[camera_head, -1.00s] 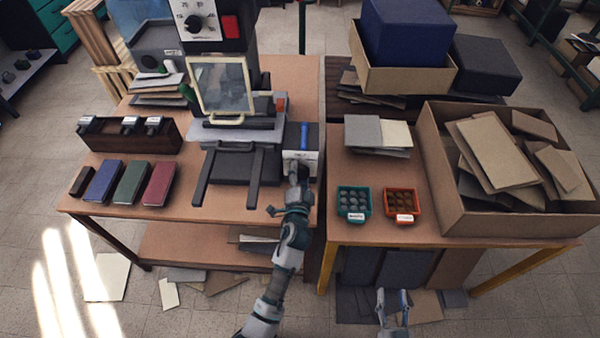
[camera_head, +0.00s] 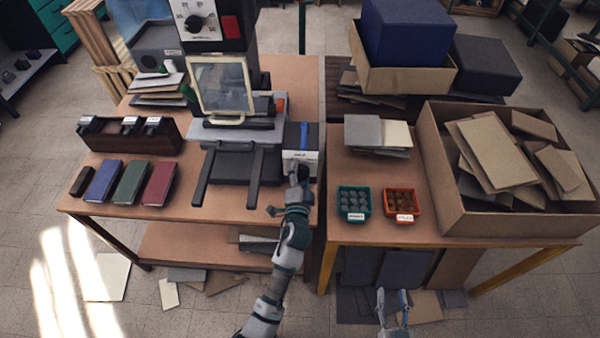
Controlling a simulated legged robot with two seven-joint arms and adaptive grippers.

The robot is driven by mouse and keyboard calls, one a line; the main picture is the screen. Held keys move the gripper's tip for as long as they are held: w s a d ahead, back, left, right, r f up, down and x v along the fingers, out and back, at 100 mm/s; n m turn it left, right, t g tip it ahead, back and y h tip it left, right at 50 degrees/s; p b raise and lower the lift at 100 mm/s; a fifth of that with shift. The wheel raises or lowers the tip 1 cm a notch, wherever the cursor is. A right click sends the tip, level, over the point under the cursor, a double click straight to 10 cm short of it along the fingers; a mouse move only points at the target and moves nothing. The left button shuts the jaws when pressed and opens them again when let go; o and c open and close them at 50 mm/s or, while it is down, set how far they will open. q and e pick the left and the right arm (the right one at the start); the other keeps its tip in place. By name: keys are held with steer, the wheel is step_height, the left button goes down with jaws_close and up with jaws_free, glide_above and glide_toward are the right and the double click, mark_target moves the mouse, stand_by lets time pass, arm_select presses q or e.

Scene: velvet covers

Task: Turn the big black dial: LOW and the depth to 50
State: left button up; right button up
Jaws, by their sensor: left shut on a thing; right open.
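The big black dial (camera_head: 194,22) sits on the pale scale plate of the tall dark machine (camera_head: 215,45), at the top left. Its scale text is too small to read. A small dark box (camera_head: 302,138) with a blue bar on top and a white labelled front stands at the right edge of the left table. My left gripper (camera_head: 298,172) is at that white front, shut on a small part there that its fingers mostly hide. The label's reading is not legible. My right gripper (camera_head: 394,300) is open and empty, low in front of the right table.
A framed pane (camera_head: 222,88) stands above the machine's grey bed. Blue, green and maroon books (camera_head: 130,182) lie left of it. Teal (camera_head: 353,201) and orange (camera_head: 402,204) trays and a large carton (camera_head: 515,215) sit on the right table. A narrow gap separates the tables.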

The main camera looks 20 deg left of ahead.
arm_select(q)
steer(key=shift+s+f, duration=0.1)
steer(key=shift+f, duration=0.45)
steer(key=o, duration=1)
steer(key=shift+o, duration=0.9)
steer(key=shift+r, duration=0.2)
steer(key=shift+r, duration=0.1)
steer(key=shift+s, duration=0.15)
steer(key=v, duration=0.7)
